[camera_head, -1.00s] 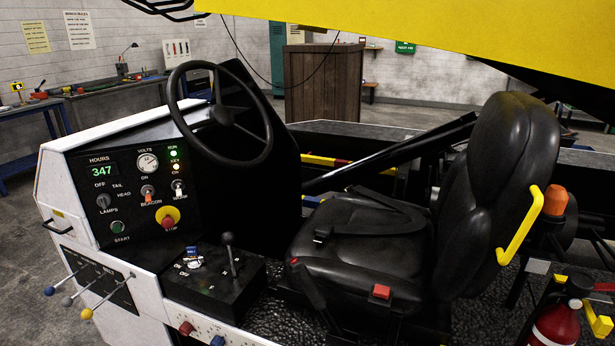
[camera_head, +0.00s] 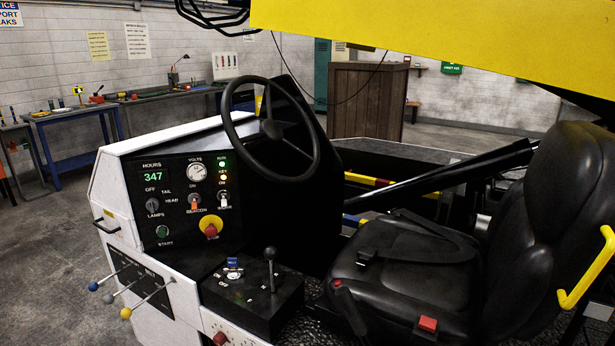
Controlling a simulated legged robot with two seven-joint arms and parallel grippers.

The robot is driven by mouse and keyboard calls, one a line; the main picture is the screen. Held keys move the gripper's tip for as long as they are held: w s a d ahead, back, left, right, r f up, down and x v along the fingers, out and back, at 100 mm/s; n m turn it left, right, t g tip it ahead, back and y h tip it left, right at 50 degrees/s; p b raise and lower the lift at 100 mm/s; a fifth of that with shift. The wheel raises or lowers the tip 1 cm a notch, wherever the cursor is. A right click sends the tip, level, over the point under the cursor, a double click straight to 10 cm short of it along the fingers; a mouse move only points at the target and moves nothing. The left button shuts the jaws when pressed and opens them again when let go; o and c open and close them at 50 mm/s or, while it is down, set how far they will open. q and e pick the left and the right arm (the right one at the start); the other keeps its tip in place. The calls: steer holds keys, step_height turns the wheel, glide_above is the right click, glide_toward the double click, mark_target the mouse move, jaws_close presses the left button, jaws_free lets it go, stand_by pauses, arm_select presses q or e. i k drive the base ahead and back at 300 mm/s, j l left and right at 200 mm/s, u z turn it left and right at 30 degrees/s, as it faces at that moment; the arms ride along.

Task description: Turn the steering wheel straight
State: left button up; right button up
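The black steering wheel (camera_head: 272,129) stands tilted on its column, behind and right of the dashboard. Its rim is whole in view. Spokes run from the hub to the rim; one reaches up to the left and another down to the right. Nothing touches the wheel. Neither of my grippers shows in the head view, so I cannot see whether they are open or shut.
The control panel (camera_head: 183,199) with gauge and switches is left of the wheel. A lever box (camera_head: 252,300) stands in front. The black seat (camera_head: 408,262) is to the right. A yellow beam (camera_head: 440,42) crosses above. Open floor (camera_head: 50,240) lies left.

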mark_target(270, 131)
steer(key=i+j+z, duration=0.1)
steer(key=z, duration=0.3)
steer(key=i+j+z, duration=0.1)
steer(key=j+z, duration=0.15)
steer(key=z, duration=0.15)
steer(key=j+z, duration=0.25)
steer(key=z, duration=0.15)
steer(key=i, duration=0.05)
